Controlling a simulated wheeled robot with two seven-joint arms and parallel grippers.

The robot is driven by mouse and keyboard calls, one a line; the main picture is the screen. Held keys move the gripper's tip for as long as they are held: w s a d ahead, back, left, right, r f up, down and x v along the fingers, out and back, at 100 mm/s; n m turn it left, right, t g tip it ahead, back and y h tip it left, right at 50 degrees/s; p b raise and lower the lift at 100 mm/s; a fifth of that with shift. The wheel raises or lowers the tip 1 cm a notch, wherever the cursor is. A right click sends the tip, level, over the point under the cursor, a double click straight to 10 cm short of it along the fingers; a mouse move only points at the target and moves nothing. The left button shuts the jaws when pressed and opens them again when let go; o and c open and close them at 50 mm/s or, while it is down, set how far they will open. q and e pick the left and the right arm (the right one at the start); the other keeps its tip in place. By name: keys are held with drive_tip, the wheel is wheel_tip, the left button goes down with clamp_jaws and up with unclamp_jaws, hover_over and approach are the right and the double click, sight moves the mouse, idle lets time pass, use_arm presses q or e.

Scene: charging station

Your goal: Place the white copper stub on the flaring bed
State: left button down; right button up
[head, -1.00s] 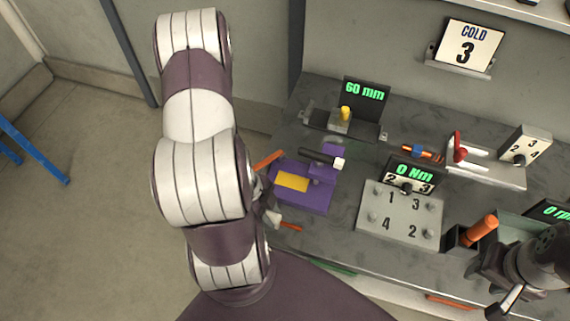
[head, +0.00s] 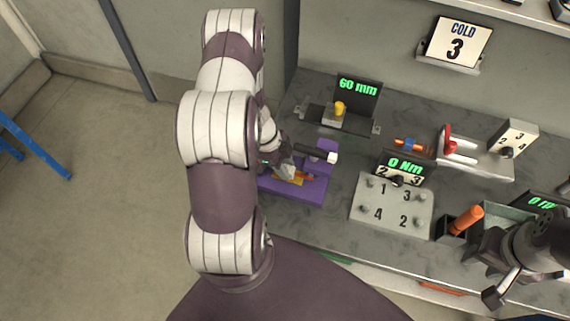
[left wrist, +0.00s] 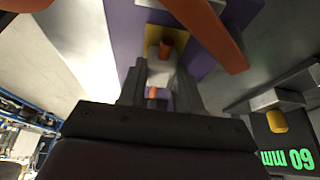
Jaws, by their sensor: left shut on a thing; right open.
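The flaring bed (head: 297,192) is a purple block with a yellow patch, left of centre on the bench. My left gripper (head: 288,171) is over it, shut on the white copper stub (head: 308,177), whose orange copper end shows beside the fingers over the yellow patch. In the left wrist view the stub's white body (left wrist: 160,72) sits between the fingertips, its copper end pointing to the yellow patch (left wrist: 158,38). I cannot tell whether the stub touches the bed. My right gripper (head: 508,287) is open at the lower right, away from the bed.
A dark bar with a white end (head: 331,157) stands over the bed. An orange bar (left wrist: 210,35) crosses near the fingers in the left wrist view. The 60 mm fixture (head: 338,115) is behind; the numbered plate (head: 392,207) is to the right.

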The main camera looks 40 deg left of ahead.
use_arm(q)
drive_tip(key=c, duration=0.8)
unclamp_jaws()
drive_tip(key=shift+f, duration=0.1)
drive_tip(key=p+v, duration=0.2)
drive_tip(key=v, duration=1)
drive_tip(key=w+d+r+n+t+y, duration=0.4)
drive_tip(key=w+r+n+y, duration=0.15)
drive_tip(key=w+r, duration=0.3)
drive_tip(key=s+d+r+n+g, duration=0.1)
drive_tip(key=s+d+n, duration=0.2)
drive_tip(key=s+d, duration=0.1)
drive_tip(key=s+d+r+n+g, duration=0.1)
drive_tip(key=s+d+n, duration=0.1)
drive_tip(key=s+d, duration=0.2)
drive_tip(key=s+d+r+n+g+h, duration=0.1)
drive_tip(key=s+d+r+n+g, duration=0.1)
drive_tip(key=s+d+n, duration=0.1)
drive_tip(key=shift+s+d+n, duration=0.2)
drive_tip(key=shift+s, duration=0.3)
drive_tip(key=shift+s+d+n, duration=0.15)
drive_tip(key=shift+s+d, duration=0.1)
drive_tip(key=shift+s, duration=0.25)
drive_tip(key=shift+w, duration=0.15)
